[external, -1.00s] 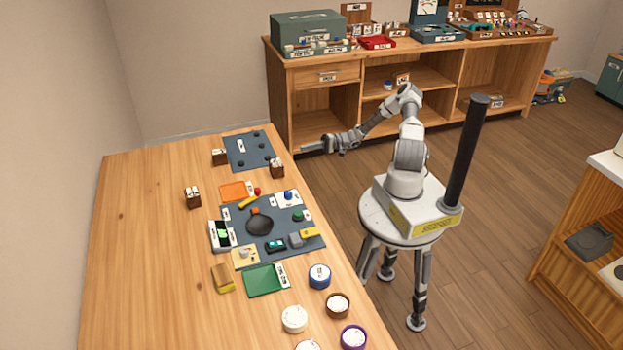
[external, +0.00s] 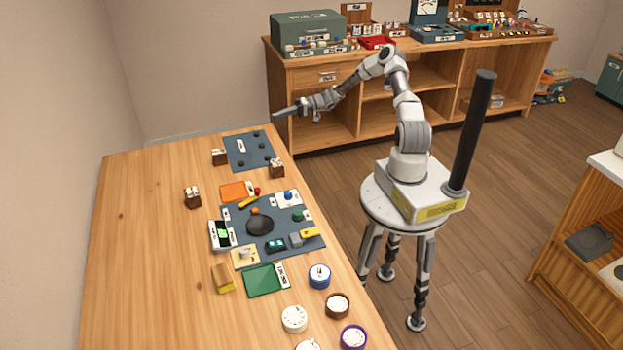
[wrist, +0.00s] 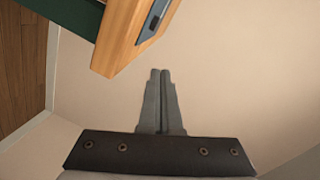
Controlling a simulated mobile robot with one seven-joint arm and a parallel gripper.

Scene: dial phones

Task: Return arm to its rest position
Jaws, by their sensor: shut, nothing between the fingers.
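My gripper (external: 279,113) is shut and empty in the external view. It is held in the air near the far right corner of the wooden table (external: 150,230), in front of the wooden cabinet's left end. My arm reaches up from its base and bends over to the left. In the wrist view my gripper's two fingers (wrist: 160,75) are pressed together, with a plain wall behind them and nothing between them.
The wooden cabinet (external: 320,128) stands behind my arm; a wooden edge (wrist: 125,40) shows close in the wrist view. The table holds a dark mat (external: 240,222) with small items, a green tray (external: 265,281) and several round dials.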

